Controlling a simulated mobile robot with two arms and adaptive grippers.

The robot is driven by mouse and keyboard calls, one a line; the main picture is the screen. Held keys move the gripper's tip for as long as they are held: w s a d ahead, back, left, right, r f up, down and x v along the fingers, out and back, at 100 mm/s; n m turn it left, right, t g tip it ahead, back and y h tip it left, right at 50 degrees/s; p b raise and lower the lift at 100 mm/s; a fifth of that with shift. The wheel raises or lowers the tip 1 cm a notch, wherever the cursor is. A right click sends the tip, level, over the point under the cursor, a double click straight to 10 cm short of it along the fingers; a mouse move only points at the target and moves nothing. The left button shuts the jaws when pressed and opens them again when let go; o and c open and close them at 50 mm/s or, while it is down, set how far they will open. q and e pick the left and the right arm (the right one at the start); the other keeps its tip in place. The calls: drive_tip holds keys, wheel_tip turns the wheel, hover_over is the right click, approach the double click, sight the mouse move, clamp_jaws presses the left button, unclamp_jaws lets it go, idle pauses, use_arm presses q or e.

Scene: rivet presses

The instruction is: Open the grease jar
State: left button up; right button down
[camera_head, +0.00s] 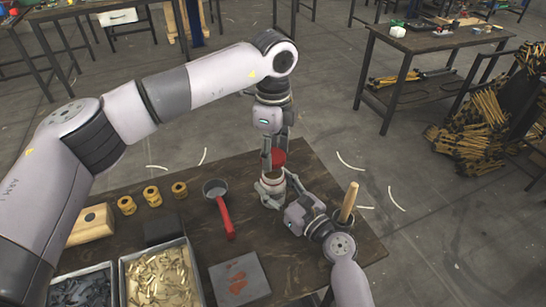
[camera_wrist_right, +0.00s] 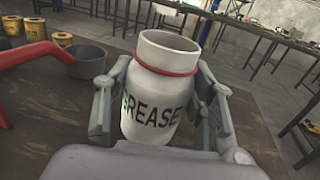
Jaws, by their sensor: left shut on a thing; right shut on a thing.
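The grease jar (camera_head: 270,187) is a whitish cylinder standing upright on the dark table. In the right wrist view the jar (camera_wrist_right: 158,112) shows the word GREASE, a red ring around its neck and an uncovered mouth. My right gripper (camera_wrist_right: 160,95) is shut around the jar's body, one finger on each side. My left gripper (camera_head: 276,162) points down above the jar and is shut on the red lid (camera_head: 278,157). The lid is held above the jar, apart from its mouth. The left gripper is outside the right wrist view.
A grey pot (camera_head: 214,188) with a red handle (camera_head: 225,218) lies left of the jar. Several yellow spools (camera_head: 152,196) stand farther left. A wooden handle (camera_head: 349,200) rises from a dark cup right of my right gripper. A bin of brass pieces (camera_head: 160,280) and a grey block (camera_head: 239,279) are in front.

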sight(281, 191)
drive_tip(key=c, duration=0.6)
unclamp_jaws()
drive_tip(key=shift+s+d, duration=0.1)
drive_tip(key=v, duration=0.7)
drive_tip(key=shift+s+d, duration=0.1)
